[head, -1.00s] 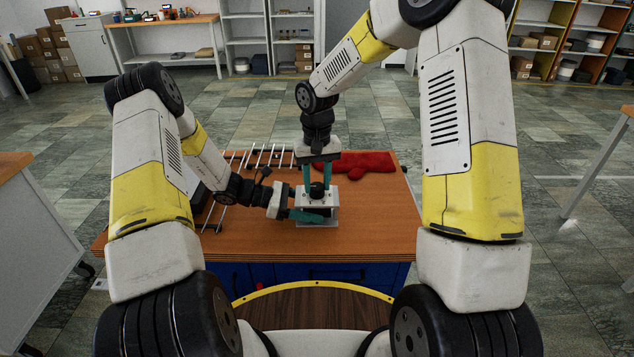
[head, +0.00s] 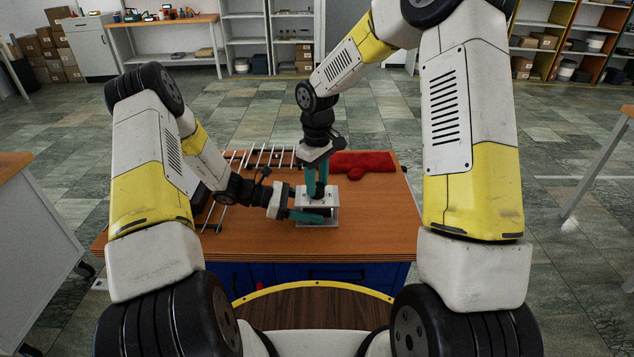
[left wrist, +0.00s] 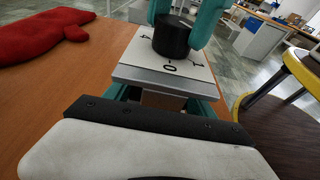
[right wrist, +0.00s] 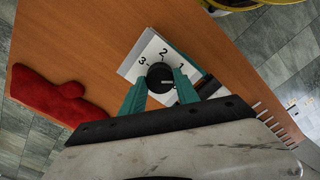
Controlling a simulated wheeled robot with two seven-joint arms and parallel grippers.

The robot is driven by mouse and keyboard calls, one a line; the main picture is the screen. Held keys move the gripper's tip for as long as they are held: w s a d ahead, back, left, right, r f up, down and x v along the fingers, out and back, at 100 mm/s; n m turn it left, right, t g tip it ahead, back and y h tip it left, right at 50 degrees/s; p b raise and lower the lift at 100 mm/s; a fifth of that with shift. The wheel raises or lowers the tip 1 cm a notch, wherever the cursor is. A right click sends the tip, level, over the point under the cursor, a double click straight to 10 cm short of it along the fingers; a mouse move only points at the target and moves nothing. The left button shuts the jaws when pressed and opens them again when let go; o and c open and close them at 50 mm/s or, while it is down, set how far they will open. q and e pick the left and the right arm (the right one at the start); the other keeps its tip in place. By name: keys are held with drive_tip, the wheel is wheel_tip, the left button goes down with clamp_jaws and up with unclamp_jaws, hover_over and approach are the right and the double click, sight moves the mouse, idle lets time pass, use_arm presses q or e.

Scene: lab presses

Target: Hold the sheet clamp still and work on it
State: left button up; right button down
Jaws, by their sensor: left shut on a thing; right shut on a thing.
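The sheet clamp (head: 331,198) is a small white-topped press on the wooden table, with a black round knob (right wrist: 160,76) on top. Its top plate carries printed numbers, with 1, 2 and 3 readable in the right wrist view. My left gripper (head: 316,215) is shut on the clamp's body from the left side, below the top plate. In the left wrist view its teal fingers pass under the plate (left wrist: 150,75). My right gripper (head: 317,190) comes from above, its teal fingers closed on the knob's two sides. Fingers hide part of the clamp.
A red oven mitt (head: 362,163) lies behind the clamp on the table (head: 375,215). A metal rack (head: 262,156) stands at the back left of the table. The table's right side is clear.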

drive_tip(key=shift+n, duration=1.9)
drive_tip(key=c, duration=0.9)
unclamp_jaws()
wheel_tip(320, 180, up, 12)
drive_tip(key=shift+r, duration=0.1)
wheel_tip(320, 180, up, 8)
hover_over(317, 186)
